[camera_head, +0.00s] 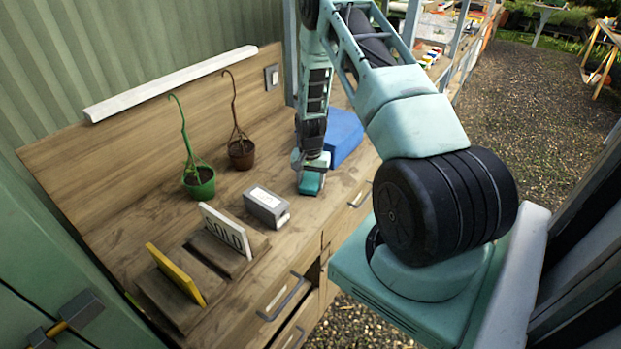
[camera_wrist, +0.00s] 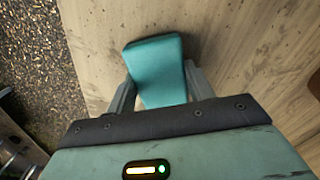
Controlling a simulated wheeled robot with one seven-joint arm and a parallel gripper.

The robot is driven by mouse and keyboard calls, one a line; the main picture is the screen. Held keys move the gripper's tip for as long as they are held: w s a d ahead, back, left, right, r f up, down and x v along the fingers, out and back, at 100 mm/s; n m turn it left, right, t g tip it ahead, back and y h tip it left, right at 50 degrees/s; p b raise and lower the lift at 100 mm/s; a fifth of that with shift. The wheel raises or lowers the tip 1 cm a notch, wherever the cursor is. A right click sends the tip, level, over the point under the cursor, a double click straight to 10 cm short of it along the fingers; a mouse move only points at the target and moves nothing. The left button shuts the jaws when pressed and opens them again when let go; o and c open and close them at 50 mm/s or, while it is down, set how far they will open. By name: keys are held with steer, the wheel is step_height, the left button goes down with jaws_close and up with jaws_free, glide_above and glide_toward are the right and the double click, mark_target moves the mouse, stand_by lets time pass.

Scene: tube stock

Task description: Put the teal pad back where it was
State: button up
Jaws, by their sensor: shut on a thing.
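The teal pad (camera_wrist: 156,68) is a rounded teal block between the two fingers of my gripper (camera_wrist: 158,98) in the wrist view. My gripper is shut on it. In the head view the teal pad (camera_head: 311,182) shows at the lower end of my arm, over the wooden workbench (camera_head: 345,195) near its front edge. My gripper (camera_head: 311,172) points down there. I cannot tell whether the pad touches the bench top.
A blue box (camera_head: 343,137) stands just behind my gripper. A grey box (camera_head: 266,207), a SOLD sign (camera_head: 226,231), a yellow plate (camera_head: 176,274) and green (camera_head: 199,181) and brown (camera_head: 241,153) hanging pots stand to the left. A drawer (camera_head: 283,290) below is partly open.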

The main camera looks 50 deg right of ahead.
steer(key=shift+f, duration=0.1)
steer(key=o, duration=1)
